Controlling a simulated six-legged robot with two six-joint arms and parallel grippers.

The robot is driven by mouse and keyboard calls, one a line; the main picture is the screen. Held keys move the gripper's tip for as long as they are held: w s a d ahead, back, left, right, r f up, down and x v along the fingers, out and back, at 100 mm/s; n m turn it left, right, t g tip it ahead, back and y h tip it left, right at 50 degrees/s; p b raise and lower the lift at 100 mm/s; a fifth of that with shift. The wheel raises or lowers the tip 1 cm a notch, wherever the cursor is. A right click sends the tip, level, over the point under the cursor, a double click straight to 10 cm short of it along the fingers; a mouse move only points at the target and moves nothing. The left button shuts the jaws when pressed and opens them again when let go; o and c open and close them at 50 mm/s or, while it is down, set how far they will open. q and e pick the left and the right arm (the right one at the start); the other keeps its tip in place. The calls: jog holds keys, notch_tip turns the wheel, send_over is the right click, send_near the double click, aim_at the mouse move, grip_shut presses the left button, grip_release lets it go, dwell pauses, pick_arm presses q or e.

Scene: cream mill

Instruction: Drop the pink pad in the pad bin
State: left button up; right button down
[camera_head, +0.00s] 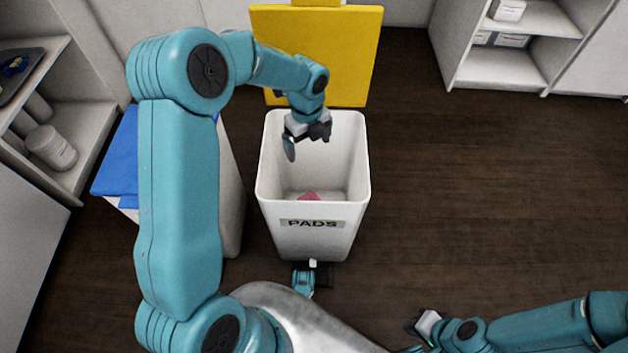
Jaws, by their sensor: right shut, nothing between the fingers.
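The pink pad (309,196) lies at the bottom of the white bin (312,248) labelled PADS, and only part of it shows above the front rim. My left gripper (307,140) hangs over the bin's mouth, above and apart from the pad. Its fingers are spread and nothing is between them. My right gripper (413,325) is low at the bottom of the view, right of the bin, shut and empty, partly hidden by its own arm.
A container with a blue lid (117,160) is to the left. Shelves with a white jar (50,148) are at far left, and a shelf unit (500,70) at back right. The floor (480,190) on the right is clear.

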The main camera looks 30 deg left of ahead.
pick_arm(q)
notch_tip(320, 180, up, 16)
jog(key=p, duration=0.6)
jog(key=shift+r, duration=0.2)
